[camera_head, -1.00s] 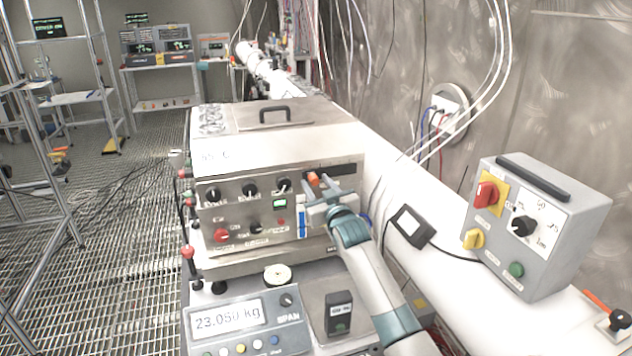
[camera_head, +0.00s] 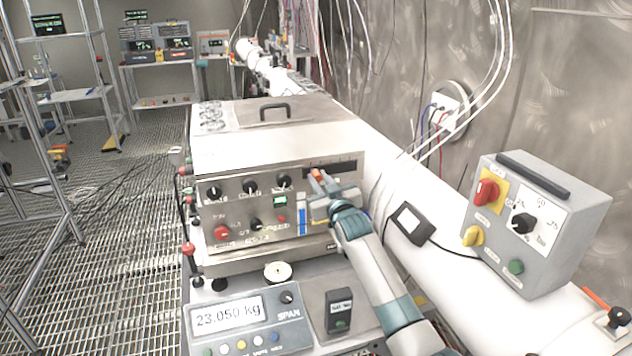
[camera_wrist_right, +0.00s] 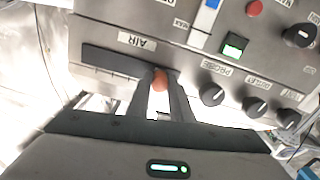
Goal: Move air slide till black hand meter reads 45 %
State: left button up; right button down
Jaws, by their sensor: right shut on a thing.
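The air slide is an orange knob (camera_head: 316,174) in a dark slot (camera_head: 345,166) at the upper right of the steel panel. My right gripper (camera_head: 319,186) is shut on this knob. In the right wrist view the knob (camera_wrist_right: 160,79) sits between the two fingertips, at one end of the visible slot (camera_wrist_right: 105,60), by the AIR label (camera_wrist_right: 137,43). The black hand meter (camera_head: 339,312) stands on the bench in front of the panel. Its small display is too blurred to read. My left gripper is not in view.
The panel also carries black knobs (camera_head: 250,187), a red knob (camera_head: 222,232) and a lit green switch (camera_head: 280,200). A scale display (camera_head: 228,315) reads 23.050 kg. A grey control box (camera_head: 540,222) stands at right on the white pipe.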

jog(key=d, duration=0.1)
jog(key=w+d, duration=0.1)
jog(key=d, duration=0.1)
jog(key=c, duration=1.6)
grip_release()
jog(key=shift+o, duration=0.2)
jog(key=shift+s, duration=0.2)
jog(key=b+v, duration=0.5)
jog(key=v, duration=1.2)
jog(key=shift+d, duration=0.1)
